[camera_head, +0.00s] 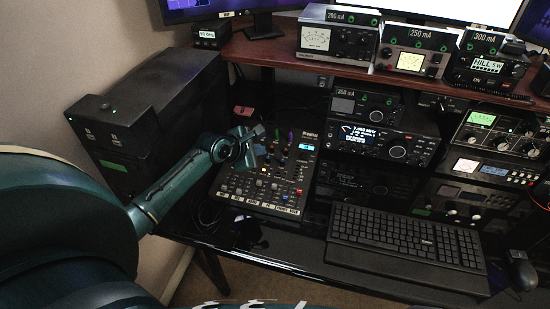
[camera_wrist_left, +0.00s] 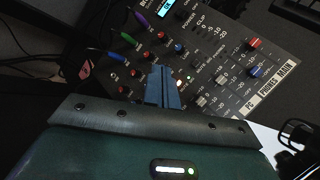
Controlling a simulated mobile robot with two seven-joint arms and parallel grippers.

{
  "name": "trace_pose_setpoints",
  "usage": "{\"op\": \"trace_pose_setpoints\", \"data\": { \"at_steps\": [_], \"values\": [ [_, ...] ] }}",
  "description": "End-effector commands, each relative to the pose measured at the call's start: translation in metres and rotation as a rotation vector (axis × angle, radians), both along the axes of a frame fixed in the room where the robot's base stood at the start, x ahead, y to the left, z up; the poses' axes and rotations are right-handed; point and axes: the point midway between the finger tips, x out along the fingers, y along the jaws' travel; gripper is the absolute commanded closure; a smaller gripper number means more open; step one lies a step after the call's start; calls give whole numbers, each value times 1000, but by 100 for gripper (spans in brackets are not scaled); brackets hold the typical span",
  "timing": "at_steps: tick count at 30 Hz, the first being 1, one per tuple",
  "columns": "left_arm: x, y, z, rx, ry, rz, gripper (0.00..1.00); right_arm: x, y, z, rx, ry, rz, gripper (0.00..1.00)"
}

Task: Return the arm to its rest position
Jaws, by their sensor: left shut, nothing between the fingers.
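My left arm comes in from the left in the head view, and its left gripper (camera_head: 249,149) is over the upper left part of the audio mixer (camera_head: 262,190). The gripper is shut with nothing between its fingers. In the left wrist view the shut gripper (camera_wrist_left: 162,82) points at the mixer panel (camera_wrist_left: 215,50), among its knobs and buttons. I cannot tell whether the fingertips touch the panel. My right gripper is not in view.
A black keyboard (camera_head: 405,236) lies at the front of the dark desk, with a mouse (camera_head: 521,272) to its right. A dark speaker-like box (camera_head: 140,125) stands left of the mixer. Radios (camera_head: 375,137) and meters stand behind and to the right. A shelf (camera_head: 290,55) runs above.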

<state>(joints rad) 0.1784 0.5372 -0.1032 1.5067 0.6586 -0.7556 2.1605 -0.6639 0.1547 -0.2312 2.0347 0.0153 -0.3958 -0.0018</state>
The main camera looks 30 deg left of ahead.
Motion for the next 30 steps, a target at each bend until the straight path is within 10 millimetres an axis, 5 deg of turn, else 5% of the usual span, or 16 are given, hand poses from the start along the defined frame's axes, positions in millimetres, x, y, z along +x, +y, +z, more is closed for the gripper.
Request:
{"op": "trace_pose_setpoints", "data": {
  "at_steps": [13, 17, 24, 30],
  "values": [
    [-1, 0, -1, 3, 0, -3, 100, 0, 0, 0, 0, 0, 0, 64],
    [-13, -13, -16, 82, -3, -77, 100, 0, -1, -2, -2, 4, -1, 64],
    [-86, -78, -77, 558, -69, -526, 100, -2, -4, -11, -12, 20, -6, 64],
    [-158, -132, -106, 993, -174, -925, 100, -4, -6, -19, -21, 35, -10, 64]
  ]
}}
